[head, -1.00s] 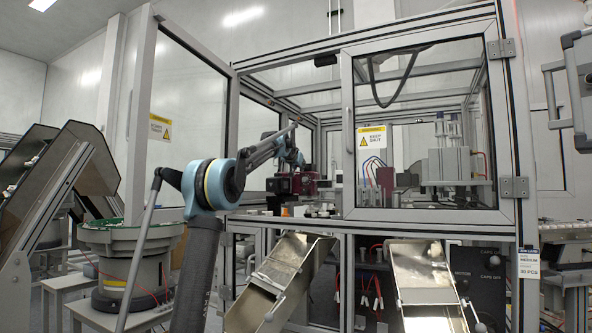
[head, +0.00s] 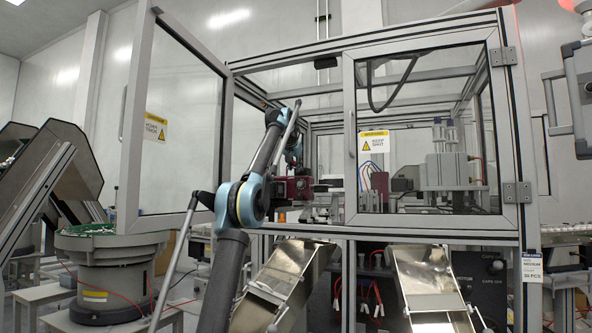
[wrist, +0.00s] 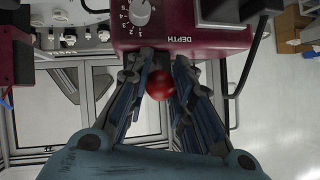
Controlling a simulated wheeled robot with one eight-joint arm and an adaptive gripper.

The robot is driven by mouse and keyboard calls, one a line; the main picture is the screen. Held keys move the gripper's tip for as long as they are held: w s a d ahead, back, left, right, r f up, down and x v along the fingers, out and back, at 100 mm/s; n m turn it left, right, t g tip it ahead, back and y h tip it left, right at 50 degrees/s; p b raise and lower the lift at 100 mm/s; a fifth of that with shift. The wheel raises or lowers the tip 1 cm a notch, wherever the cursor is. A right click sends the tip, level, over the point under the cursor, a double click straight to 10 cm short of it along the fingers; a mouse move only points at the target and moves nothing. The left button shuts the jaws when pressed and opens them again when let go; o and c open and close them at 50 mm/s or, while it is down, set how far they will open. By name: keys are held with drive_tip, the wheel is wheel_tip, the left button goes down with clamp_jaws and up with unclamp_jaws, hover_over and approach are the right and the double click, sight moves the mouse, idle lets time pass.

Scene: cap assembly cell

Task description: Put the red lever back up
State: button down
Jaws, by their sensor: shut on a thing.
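The red lever's round red knob (wrist: 160,86) shows in the wrist view, below a dark red box with a numbered dial and the word DEPTH (wrist: 185,38). My gripper (wrist: 161,68) has a finger on each side of the knob and is shut on it. The rest of the lever is hidden, and its angle cannot be told. In the head view the dark red box (head: 292,188) is inside the cell, beside my arm. My gripper and the knob cannot be made out there.
The cell's left door (head: 178,130) stands open, and my arm passes beside it. The right door (head: 432,130) is closed. Two metal chutes, left (head: 290,280) and right (head: 425,275), stick out below. A bowl feeder (head: 110,250) stands at left. A dark cable (wrist: 252,50) hangs right of the box.

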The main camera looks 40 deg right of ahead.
drive_tip(key=shift+w+a+r, duration=0.1)
drive_tip(key=shift+w+a, duration=0.05)
drive_tip(key=shift+w, duration=0.05)
idle(0.4)
drive_tip(key=c, duration=1.4)
unclamp_jaws()
drive_tip(key=shift+o, duration=0.2)
drive_tip(key=shift+s, duration=0.1)
drive_tip(key=shift+s, duration=0.1)
drive_tip(key=v, duration=1.1)
drive_tip(key=shift+a+r, duration=0.25)
drive_tip(key=shift+r, duration=0.05)
drive_tip(key=shift+s, duration=0.1)
